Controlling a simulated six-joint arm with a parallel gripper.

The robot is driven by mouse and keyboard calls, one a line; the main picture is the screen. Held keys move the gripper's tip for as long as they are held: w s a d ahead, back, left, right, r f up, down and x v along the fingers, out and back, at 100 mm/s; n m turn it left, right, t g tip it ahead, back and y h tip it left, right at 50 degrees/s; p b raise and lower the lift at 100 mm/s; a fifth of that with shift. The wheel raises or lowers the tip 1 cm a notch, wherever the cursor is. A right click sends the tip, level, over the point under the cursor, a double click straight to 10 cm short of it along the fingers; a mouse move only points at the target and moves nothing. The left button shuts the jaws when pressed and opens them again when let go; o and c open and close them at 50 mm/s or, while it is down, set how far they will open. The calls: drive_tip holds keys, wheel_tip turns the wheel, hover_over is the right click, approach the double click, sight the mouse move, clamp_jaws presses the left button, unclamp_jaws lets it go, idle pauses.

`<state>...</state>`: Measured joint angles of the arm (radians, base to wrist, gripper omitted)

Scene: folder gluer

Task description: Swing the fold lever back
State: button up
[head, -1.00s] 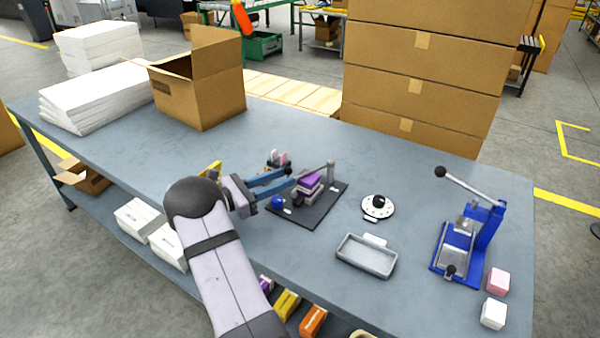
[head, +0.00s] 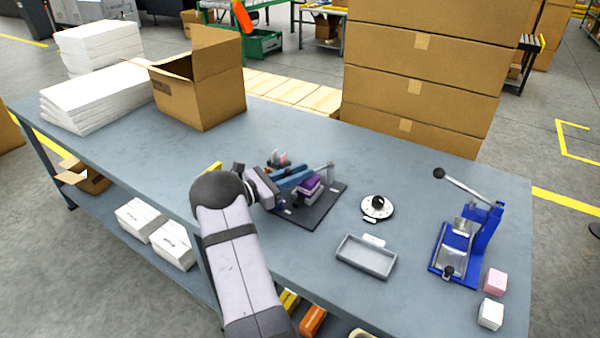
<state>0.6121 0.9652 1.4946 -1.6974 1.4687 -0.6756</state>
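The folding fixture has a dark base plate (head: 322,208) near the middle of the table. A purple block (head: 309,185) sits on it, and a small grey upright part (head: 329,170) stands at its far right corner. I cannot clearly make out which part is the fold lever; my gripper covers the fixture's left side. My gripper (head: 300,176) has blue fingers and is low over that left side, its tips close beside the purple block. The fingers overlap in this view, so I cannot tell whether they are open or hold anything.
A white round dial (head: 377,208) and a grey tray (head: 366,257) lie right of the fixture. A blue press (head: 468,243) with a raised lever stands further right, beside pink (head: 497,281) and white (head: 491,313) blocks. An open carton (head: 200,90) stands behind left.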

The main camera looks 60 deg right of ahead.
clamp_jaws()
drive_tip(key=shift+r, duration=0.1)
